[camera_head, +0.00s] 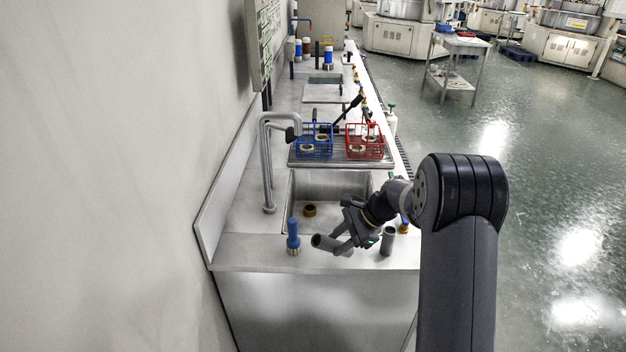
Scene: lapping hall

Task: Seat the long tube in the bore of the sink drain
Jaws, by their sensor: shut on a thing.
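My gripper (343,240) is over the front edge of the sink basin, shut on a grey tube, which looks like the long tube (325,243). The tube is tilted close to level, with its open end toward the left; the jaws hide part of it. The sink drain (309,210) is a brass-coloured ring on the basin floor, behind and to the left of the tube and apart from it. Its bore shows as a dark opening. A second grey tube (388,242) stands nearly upright on the counter, just right of my gripper.
A blue-topped fitting (293,236) stands at the counter's front left. A grey faucet (267,165) rises left of the sink (335,187). Blue (316,150) and red (385,154) wire baskets sit on a ribbed rack behind it. A brass fitting (404,227) is at the right edge.

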